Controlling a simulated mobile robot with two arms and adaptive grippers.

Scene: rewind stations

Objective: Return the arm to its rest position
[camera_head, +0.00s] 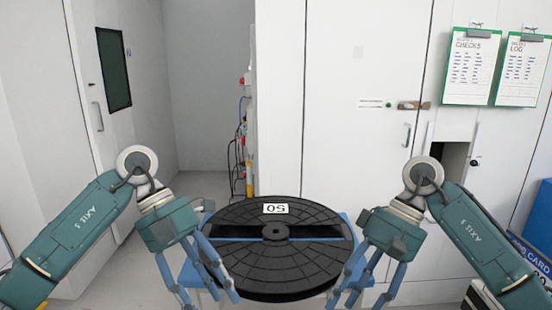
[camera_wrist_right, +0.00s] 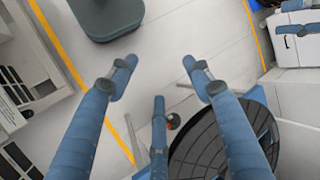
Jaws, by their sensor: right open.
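A large black round reel (camera_head: 270,270) with a white label reading 50, upside down, lies in front of me on a blue support (camera_head: 195,275). My left gripper (camera_head: 208,298) is at the reel's left edge with its blue fingers spread and nothing between them. One finger overlaps the rim in the picture; I cannot tell if it touches. My right gripper (camera_head: 362,298) hangs at the reel's right edge, open and empty. In the right wrist view its open fingers (camera_wrist_right: 158,75) point over the floor, with part of the reel (camera_wrist_right: 215,150) at lower right.
White cabinets (camera_head: 355,100) stand behind the reel. Two green clipboards (camera_head: 472,68) hang at upper right. A blue card box (camera_head: 530,255) is at the far right. Floor (camera_head: 205,185) shows clear at the back left. A dark green block (camera_wrist_right: 108,18) shows in the wrist view.

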